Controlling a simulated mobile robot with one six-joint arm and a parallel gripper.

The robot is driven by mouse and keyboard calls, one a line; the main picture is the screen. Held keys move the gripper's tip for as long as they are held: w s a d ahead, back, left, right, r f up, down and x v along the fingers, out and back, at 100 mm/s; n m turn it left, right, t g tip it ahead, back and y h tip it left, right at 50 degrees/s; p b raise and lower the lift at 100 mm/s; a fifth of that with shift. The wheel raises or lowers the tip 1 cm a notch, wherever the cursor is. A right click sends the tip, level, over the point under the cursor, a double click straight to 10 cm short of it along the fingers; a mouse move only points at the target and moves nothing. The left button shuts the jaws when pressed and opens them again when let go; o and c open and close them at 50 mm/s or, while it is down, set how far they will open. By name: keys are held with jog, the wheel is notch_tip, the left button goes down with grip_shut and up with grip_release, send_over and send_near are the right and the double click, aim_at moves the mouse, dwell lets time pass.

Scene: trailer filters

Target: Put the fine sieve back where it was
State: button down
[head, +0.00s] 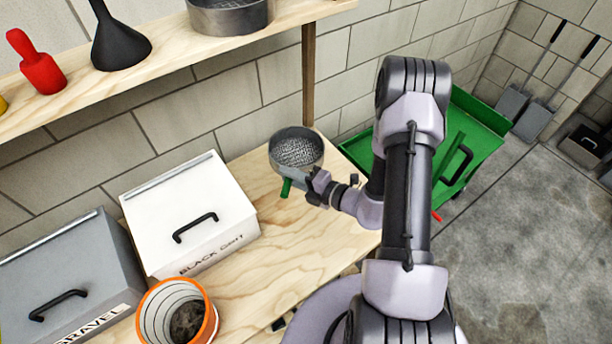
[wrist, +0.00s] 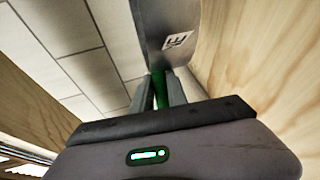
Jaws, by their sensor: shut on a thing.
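A round metal sieve (head: 297,148) with a mesh bottom and a short green handle (head: 286,188) is at the right part of the wooden bench. My gripper (head: 312,182) is at its near side. In the wrist view, my gripper (wrist: 161,92) is shut on the green handle (wrist: 158,87), with the sieve's grey wall (wrist: 165,28) and a small white label beyond it. I cannot tell whether the sieve touches the bench. Another metal round pan or sieve (head: 232,16) stands on the shelf above, cut off by the frame's top.
The wooden shelf (head: 165,58) also holds a black funnel (head: 119,42) and a red scoop (head: 37,65). On the bench (head: 262,232) are a white lidded box (head: 187,210), a grey gravel box (head: 65,275) and an orange bucket (head: 178,310). A shelf post (head: 308,75) stands behind the sieve. A green cart (head: 480,120) is right.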

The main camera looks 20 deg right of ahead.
jog(key=f+b, duration=0.1)
jog(key=f, duration=0.3)
jog(key=f+b, duration=0.2)
jog(key=f, duration=0.2)
jog(key=shift+a+f, duration=0.2)
jog(key=shift+f, duration=0.15)
jog(key=shift+f, duration=0.15)
jog(key=c, duration=1.3)
grip_release()
